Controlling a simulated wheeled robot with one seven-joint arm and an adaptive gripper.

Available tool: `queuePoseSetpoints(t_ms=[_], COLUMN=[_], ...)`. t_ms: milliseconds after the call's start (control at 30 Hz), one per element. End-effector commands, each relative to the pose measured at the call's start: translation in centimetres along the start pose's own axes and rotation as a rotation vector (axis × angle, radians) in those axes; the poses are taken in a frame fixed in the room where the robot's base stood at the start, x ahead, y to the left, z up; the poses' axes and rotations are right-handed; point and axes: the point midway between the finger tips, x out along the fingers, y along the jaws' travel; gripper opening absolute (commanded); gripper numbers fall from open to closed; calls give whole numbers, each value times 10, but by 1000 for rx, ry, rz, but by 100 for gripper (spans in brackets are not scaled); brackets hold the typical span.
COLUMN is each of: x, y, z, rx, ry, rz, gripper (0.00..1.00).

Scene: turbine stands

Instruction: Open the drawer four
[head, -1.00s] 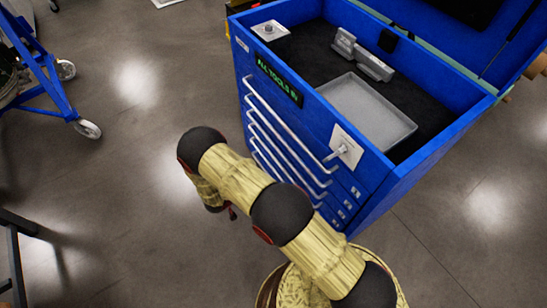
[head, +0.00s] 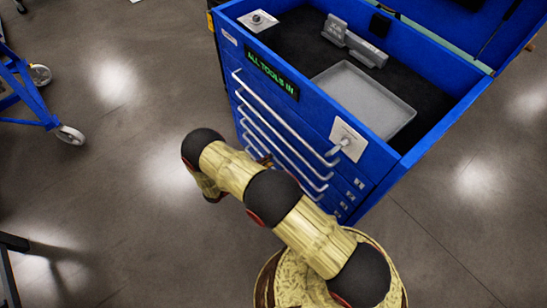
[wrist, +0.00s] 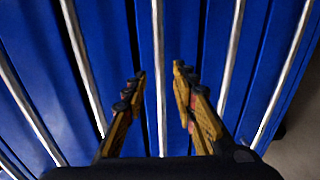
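The blue tool cabinet (head: 300,115) stands ahead with its lid up. Several drawers with long silver handles (head: 285,120) run down its front. No drawer looks pulled out, and no numbers are readable, so I cannot tell from labels which is drawer four. In the wrist view my gripper (wrist: 159,72) is open, its two fingers on either side of one silver handle bar (wrist: 157,40), with gaps on both sides. Other handles show left (wrist: 80,65) and right (wrist: 232,55) of it. In the head view my arm mostly hides the gripper and lower drawers.
The cabinet's open top holds a grey tray (head: 365,100) and a grey block-like tool (head: 352,42). A lock plate with a key-like knob (head: 347,140) sits on the front's right. A blue wheeled stand (head: 30,95) is at left. The floor (head: 120,190) before the cabinet's left is clear.

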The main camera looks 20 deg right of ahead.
Motion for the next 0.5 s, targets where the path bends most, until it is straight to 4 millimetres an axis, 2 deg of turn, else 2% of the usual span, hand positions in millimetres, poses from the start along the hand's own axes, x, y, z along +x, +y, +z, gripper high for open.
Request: queuePoseSetpoints(t_ms=[33,200,500], x=[10,32,44], y=[-2,-1,0], z=[0,0,-1], rx=[1,2,2], ry=[-3,-1,2], rz=[0,0,-1], gripper=[28,28,28])
